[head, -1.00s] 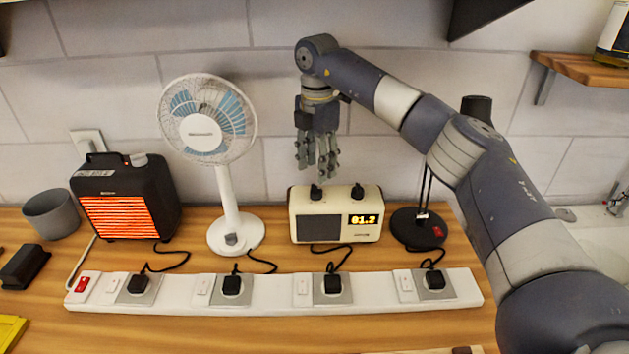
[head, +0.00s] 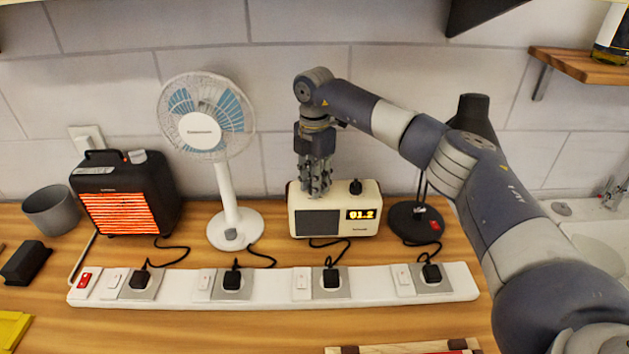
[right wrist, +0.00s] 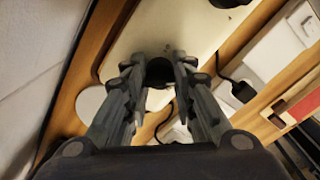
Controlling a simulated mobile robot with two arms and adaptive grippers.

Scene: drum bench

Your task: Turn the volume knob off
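A cream radio (head: 367,227) with a lit yellow display stands on the wooden counter. It has two black knobs on top. The right knob (head: 356,187) is free. The left knob is hidden behind my right gripper (head: 314,191) in the head view. In the right wrist view, the left knob (right wrist: 159,71) sits between the fingertips of my right gripper (right wrist: 160,72), which close in against both its sides. The gripper points straight down over the radio's left top. I cannot read which knob is for volume. My left gripper is not in view.
A white fan (head: 231,215) stands left of the radio, and a black lamp base (head: 416,223) stands close on its right. A glowing heater (head: 125,195) and a grey cup (head: 52,211) are further left. A white power strip (head: 271,287) with plugged cords runs in front.

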